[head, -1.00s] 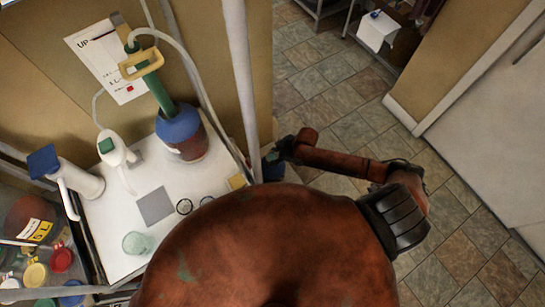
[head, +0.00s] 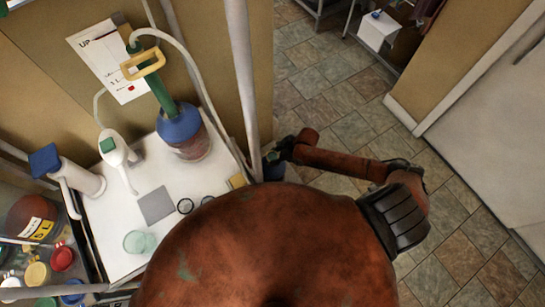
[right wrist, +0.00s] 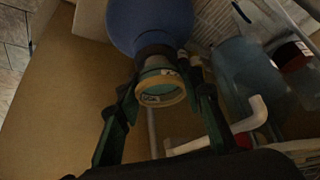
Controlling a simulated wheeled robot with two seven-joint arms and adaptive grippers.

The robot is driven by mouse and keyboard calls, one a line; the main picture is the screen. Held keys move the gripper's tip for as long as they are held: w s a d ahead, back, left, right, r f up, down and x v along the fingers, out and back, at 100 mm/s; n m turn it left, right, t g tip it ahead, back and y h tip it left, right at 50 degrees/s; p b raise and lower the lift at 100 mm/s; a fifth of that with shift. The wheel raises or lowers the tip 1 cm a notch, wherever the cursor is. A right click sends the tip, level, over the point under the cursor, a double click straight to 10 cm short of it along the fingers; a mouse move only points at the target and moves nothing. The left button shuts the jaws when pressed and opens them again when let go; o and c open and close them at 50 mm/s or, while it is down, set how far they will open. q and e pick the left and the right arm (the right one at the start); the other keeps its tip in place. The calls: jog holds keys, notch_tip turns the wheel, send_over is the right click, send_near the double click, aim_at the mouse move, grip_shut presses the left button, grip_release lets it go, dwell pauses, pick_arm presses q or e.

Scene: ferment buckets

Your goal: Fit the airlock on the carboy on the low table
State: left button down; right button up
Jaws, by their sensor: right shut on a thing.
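My right gripper (head: 280,155) is at the end of my arm, right of the white-topped surface in the head view. In the right wrist view its dark green fingers (right wrist: 165,88) are shut on a small round piece with a cream ring (right wrist: 162,91) and teal centre, which appears to be the airlock. A dark collar lies just behind the ring. Beyond it is a rounded blue body (right wrist: 150,22), perhaps the carboy; I cannot tell whether the held piece touches it. A dark blue patch (head: 272,171) shows beneath the gripper in the head view. My left gripper is not in view.
The white-topped surface (head: 130,215) holds a blue-collared vessel (head: 185,135) with a green, yellow-handled pump, a white bottle (head: 75,178) and a small beaker (head: 140,242). A pale upright post (head: 240,80) stands close to my right gripper. Tiled floor (head: 470,225) is clear at right.

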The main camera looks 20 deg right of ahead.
jog(key=shift+s+d+f, duration=0.5)
jog(key=shift+s+f, duration=0.3)
jog(key=shift+f, duration=0.1)
jog(key=o, duration=1.2)
jog(key=shift+w+r, duration=0.1)
jog(key=shift+w, duration=0.15)
jog(key=shift+o, duration=0.7)
jog(key=shift+w+a+r, duration=0.1)
jog(key=shift+a+r, duration=0.1)
jog(key=o, duration=0.6)
jog(key=shift+w, duration=0.1)
jog(key=shift+c, duration=0.2)
jog(key=shift+r+p, duration=0.2)
jog(key=shift+p, duration=0.15)
jog(key=shift+r+p, duration=3.35)
jog(key=shift+r, duration=0.05)
